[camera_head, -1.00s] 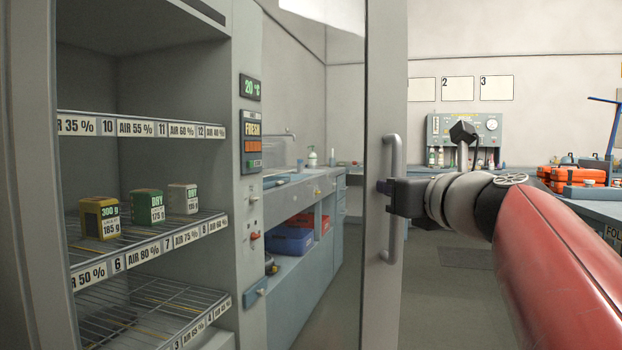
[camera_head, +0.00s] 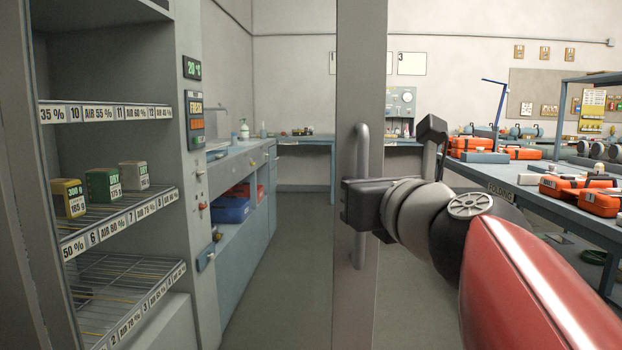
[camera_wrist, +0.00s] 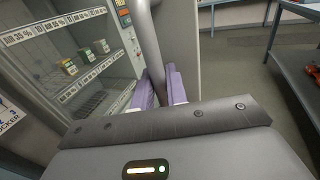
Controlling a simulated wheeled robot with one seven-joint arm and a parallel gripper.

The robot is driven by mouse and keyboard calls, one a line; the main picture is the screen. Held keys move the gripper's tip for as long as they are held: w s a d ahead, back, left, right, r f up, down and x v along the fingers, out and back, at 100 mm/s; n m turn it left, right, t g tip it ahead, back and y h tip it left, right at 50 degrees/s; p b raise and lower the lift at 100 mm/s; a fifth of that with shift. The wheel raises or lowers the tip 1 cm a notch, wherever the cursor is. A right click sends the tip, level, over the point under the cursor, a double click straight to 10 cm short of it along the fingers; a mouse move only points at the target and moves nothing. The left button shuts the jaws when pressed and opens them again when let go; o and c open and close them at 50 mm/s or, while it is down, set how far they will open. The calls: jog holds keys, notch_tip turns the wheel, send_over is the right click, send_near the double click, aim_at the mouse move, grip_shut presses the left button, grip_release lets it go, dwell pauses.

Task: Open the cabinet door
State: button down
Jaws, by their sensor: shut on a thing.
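The cabinet door (camera_head: 372,70) stands swung open, seen as a tall grey frame with a clear pane. Its vertical bar handle (camera_head: 361,150) is in the middle of the head view. My gripper (camera_head: 350,205) is shut on the handle, which also shows in the wrist view (camera_wrist: 145,40) between the purple finger pads (camera_wrist: 158,88). The cabinet (camera_head: 120,50) is open at the left, and its shelves are exposed. The gripper body hides part of the handle in the head view.
Small labelled boxes (camera_head: 103,184) stand on the middle wire shelf (camera_head: 125,217). A control panel (camera_head: 194,110) is on the cabinet's side. A blue bench (camera_head: 530,205) with orange cases (camera_head: 598,203) is at the right. Grey floor is free beyond the door.

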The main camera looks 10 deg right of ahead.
jog(key=shift+s, duration=0.1)
jog(key=c, duration=1.5)
grip_release()
jog(key=s, duration=0.7)
jog(key=shift+s+d, duration=0.2)
jog(key=shift+s, duration=0.2)
